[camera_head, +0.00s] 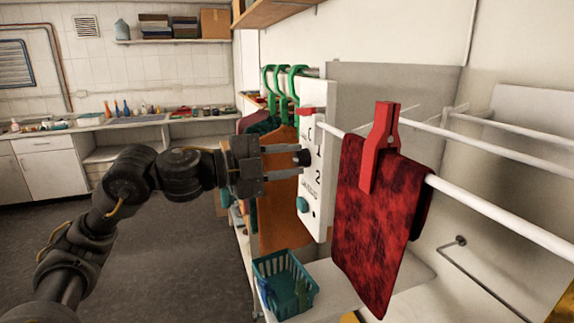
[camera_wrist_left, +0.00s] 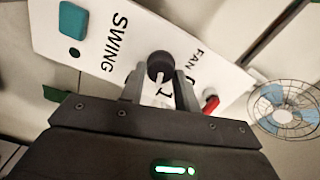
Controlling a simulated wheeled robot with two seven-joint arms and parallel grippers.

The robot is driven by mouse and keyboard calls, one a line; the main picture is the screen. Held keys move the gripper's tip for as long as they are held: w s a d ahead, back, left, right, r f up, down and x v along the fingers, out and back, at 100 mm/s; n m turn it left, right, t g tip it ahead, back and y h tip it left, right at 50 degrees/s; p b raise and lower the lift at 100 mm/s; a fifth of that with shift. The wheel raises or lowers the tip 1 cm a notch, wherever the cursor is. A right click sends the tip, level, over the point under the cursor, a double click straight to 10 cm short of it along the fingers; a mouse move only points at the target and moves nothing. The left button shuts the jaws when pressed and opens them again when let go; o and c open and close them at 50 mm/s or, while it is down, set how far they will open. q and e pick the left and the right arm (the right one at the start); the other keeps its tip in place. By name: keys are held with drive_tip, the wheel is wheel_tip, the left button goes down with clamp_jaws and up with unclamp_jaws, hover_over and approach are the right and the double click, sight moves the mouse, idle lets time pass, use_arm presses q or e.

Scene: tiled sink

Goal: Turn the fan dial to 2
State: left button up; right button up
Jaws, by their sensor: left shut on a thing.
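A white control panel (camera_head: 312,180) stands upright right of centre, marked with numbers including 1 and 2 and the word SWING. In the left wrist view the panel (camera_wrist_left: 115,55) also shows the word FAN. The dark round fan dial (camera_head: 305,158) sticks out from the panel; it also shows in the left wrist view (camera_wrist_left: 160,64). My left gripper (camera_head: 298,160) is shut on the dial, with a finger on either side (camera_wrist_left: 159,84). I cannot tell the dial's exact setting; the 1 shows beside it, and the 2 is hidden in the wrist view. My right gripper is not in view.
A teal button (camera_head: 303,204) sits low on the panel. A red cloth (camera_head: 375,220) hangs from a white rack bar under a red clothespin (camera_head: 381,145), close right. Clothes on green hangers (camera_head: 283,82) hang behind. A teal basket (camera_head: 284,283) stands below. A fan (camera_wrist_left: 285,108) shows beyond the panel.

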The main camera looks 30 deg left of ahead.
use_arm(q)
drive_tip(key=m+b, duration=0.2)
drive_tip(key=m, duration=0.2)
drive_tip(key=shift+f+m, duration=0.15)
drive_tip(key=shift+m, duration=0.15)
drive_tip(key=m+b, duration=0.1)
drive_tip(key=m, duration=0.3)
drive_tip(key=shift+b, duration=0.3)
drive_tip(key=shift+m, duration=0.3)
drive_tip(key=o, duration=1)
drive_tip(key=shift+c, duration=0.2)
drive_tip(key=shift+a, duration=0.1)
drive_tip(key=shift+s+a+f+b, duration=0.1)
drive_tip(key=shift+s+a+b, duration=0.05)
drive_tip(key=shift+b, duration=0.15)
drive_tip(key=b+v, duration=0.5)
drive_tip(key=v, duration=0.5)
drive_tip(key=shift+s, duration=0.2)
